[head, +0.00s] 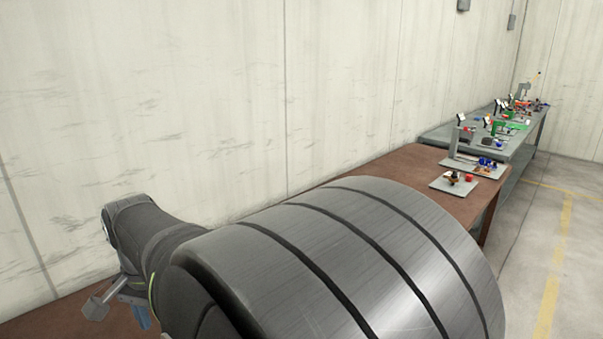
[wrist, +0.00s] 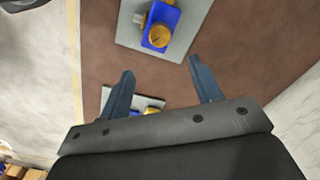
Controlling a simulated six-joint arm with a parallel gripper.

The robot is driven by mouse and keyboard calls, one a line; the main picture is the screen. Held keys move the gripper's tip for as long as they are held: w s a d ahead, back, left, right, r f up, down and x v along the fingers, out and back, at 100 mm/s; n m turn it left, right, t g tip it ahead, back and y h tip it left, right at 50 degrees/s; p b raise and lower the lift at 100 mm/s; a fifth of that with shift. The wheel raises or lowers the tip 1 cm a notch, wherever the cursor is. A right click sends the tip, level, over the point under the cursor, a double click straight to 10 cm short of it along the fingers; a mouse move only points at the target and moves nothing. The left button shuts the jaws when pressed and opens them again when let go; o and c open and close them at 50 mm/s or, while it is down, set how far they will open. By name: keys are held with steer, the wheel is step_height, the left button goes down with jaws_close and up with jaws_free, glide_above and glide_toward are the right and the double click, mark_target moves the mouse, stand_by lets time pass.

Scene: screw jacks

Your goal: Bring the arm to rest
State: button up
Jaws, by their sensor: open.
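My gripper (wrist: 161,66) shows in the wrist view with its two blue-grey fingers spread apart and nothing between them. Past the fingertips, a grey plate (wrist: 190,50) lies on the brown tabletop (wrist: 235,88). It carries a blue block (wrist: 170,17) with a round orange-yellow knob (wrist: 160,36) on it. A second grey plate with blue and yellow parts is partly hidden behind the gripper. In the head view my arm fills the foreground, and its wrist end hangs over the table at lower left; the fingers are mostly hidden there.
In the head view, a plate with a red and dark part (head: 453,182) and a plate with blue parts (head: 475,165) stand on the brown table's far end. A grey-green bench (head: 440,134) with several fixtures lies beyond. A pale wall (head: 200,100) runs along the left; open floor (head: 570,230) is at right.

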step_height(320, 180, down, 13)
steer(key=shift+f, duration=0.2)
steer(key=shift+r+n, duration=0.15)
steer(key=shift+n, duration=1.05)
steer(key=n, duration=0.4)
steer(key=shift+n, duration=0.4)
steer(key=n, duration=0.6)
steer(key=shift+n, duration=0.3)
steer(key=shift+r, duration=0.7)
